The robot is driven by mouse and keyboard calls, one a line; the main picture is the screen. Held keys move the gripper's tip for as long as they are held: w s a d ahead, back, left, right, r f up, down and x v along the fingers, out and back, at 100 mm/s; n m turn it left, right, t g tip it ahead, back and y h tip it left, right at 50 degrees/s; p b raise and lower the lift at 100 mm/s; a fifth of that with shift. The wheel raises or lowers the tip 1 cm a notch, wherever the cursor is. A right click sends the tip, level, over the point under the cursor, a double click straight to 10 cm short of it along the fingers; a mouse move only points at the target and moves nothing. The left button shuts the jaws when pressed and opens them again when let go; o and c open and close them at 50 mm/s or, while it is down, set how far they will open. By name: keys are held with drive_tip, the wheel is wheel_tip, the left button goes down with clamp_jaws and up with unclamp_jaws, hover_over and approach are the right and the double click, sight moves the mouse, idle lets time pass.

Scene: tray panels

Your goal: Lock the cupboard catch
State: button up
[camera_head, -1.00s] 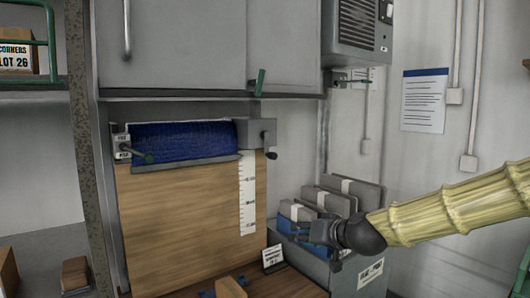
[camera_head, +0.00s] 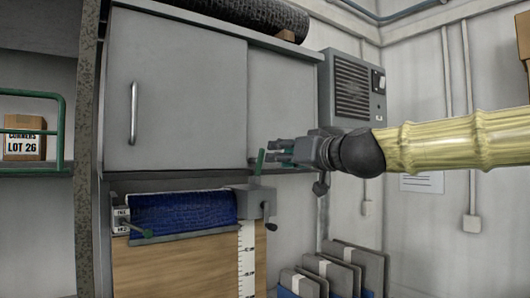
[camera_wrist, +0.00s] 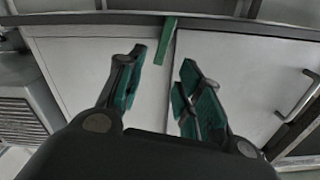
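The cupboard catch is a small green lever (camera_head: 259,162) at the lower edge of the grey wall cupboard (camera_head: 175,95), near where its two doors meet. It stands nearly upright, leaning slightly. My gripper (camera_head: 272,151) is just right of it at about its height, with fingers pointing left. The wrist view shows the green lever (camera_wrist: 166,40) at the top, beyond the open fingers of my gripper (camera_wrist: 162,75) and roughly in line with the gap. The fingers look apart from it, and nothing is between them. The lever's pivot is not clear.
A blue roll (camera_head: 185,213) in a holder with a crank box (camera_head: 257,202) hangs below the cupboard. A vertical door handle (camera_head: 133,112) is on the left door. A vented wall unit (camera_head: 352,88) is behind my arm at right. Grey binders (camera_head: 345,268) stand below.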

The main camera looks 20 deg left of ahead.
sight(262, 155)
drive_tip(key=shift+p+x, duration=1.4)
drive_tip(key=shift+x, duration=2.4)
clamp_jaws()
